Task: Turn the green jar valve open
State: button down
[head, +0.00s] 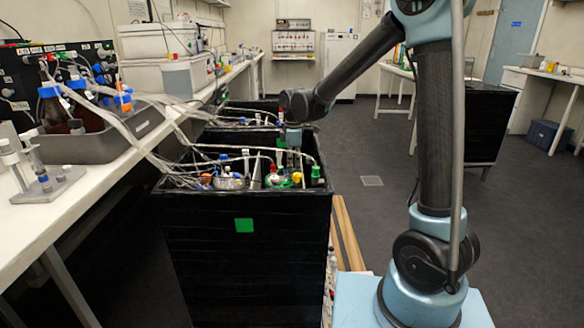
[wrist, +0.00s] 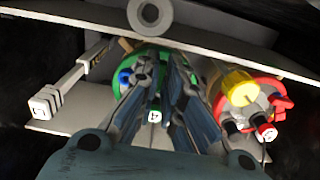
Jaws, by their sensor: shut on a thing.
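The green jar lid (wrist: 150,64) shows behind my gripper (wrist: 172,68) in the wrist view. Two dark fingers reach over the lid and are shut on a part at its top. I take this part to be the green jar valve, but the fingers mostly hide it. A small white cap with a green mark (wrist: 154,114) shows between the fingers, nearer the camera. A blue fitting (wrist: 125,76) sits on the lid's left side. In the head view, my gripper (head: 292,150) points down into the black shaker box (head: 240,270), and its fingertips are hard to make out.
A red-rimmed jar with a yellow fitting (wrist: 240,88) stands close on the right. A pale bar (wrist: 72,76) lies to the left. Tubes (head: 165,162) run from the bench (head: 75,215) into the box. Open floor (head: 375,230) lies right of the box.

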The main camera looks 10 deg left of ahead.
dwell(0.8)
jog(key=c, duration=1.7)
grip_release()
jog(key=shift+r, duration=0.1)
notch_tip(320, 180, up, 12)
jog(key=shift+f, duration=0.15)
